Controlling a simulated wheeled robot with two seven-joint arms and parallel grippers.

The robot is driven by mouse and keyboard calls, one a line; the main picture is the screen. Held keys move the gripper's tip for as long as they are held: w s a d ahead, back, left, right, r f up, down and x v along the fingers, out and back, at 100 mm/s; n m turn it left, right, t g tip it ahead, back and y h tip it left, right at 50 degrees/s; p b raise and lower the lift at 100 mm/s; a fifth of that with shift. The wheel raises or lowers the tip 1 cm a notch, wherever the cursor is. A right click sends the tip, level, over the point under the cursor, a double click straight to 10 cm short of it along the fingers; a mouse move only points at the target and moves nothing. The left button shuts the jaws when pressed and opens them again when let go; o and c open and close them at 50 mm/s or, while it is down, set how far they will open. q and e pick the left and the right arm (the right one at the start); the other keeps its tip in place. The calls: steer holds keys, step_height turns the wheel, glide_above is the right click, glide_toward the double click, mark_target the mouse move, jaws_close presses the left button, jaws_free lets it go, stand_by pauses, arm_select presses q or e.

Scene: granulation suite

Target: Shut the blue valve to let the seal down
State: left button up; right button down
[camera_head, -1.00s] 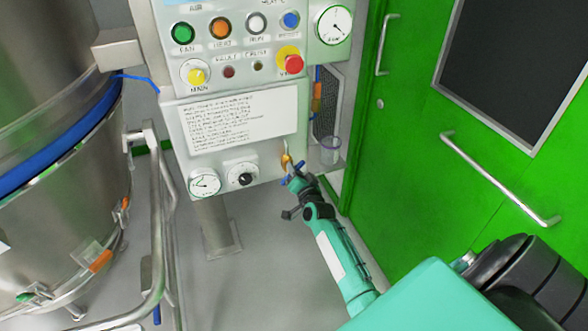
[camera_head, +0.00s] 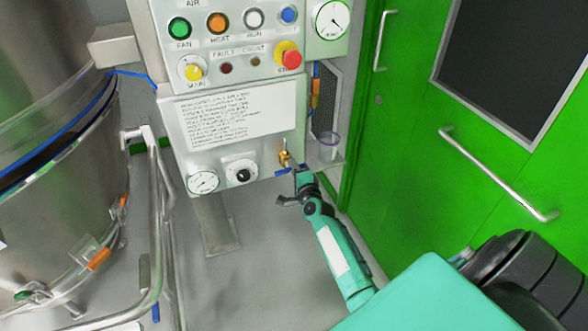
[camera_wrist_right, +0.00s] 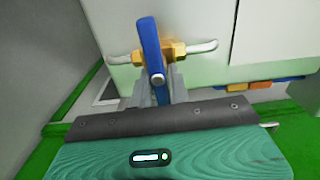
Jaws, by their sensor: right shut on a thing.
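The valve (camera_head: 285,157) has a brass body at the lower right of the control panel, and its blue handle (camera_head: 283,171) lies crosswise to the pipe, roughly level. My right gripper (camera_head: 294,184) is at the handle and shut on it. In the right wrist view the blue handle (camera_wrist_right: 150,42) stands across the brass body (camera_wrist_right: 174,51), with its near end between the fingers (camera_wrist_right: 160,84). The seal (camera_head: 62,138) on the steel vessel at left shows as a thin blue line beside a dark gap. My left gripper is out of view.
The control panel (camera_head: 235,120) carries lamps, knobs, a red button (camera_head: 291,59) and a small gauge (camera_head: 203,182). A steel rail (camera_head: 160,240) is at left, green doors (camera_head: 410,150) at right.

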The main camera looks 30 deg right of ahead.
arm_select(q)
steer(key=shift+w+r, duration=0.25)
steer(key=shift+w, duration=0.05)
arm_select(e)
steer(key=shift+f, duration=0.1)
steer(key=c, duration=1.3)
jaws_free()
steer(key=shift+c, duration=0.2)
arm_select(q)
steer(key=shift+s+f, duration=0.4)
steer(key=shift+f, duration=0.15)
arm_select(e)
steer(key=v, duration=1.4)
steer(key=shift+w, duration=0.1)
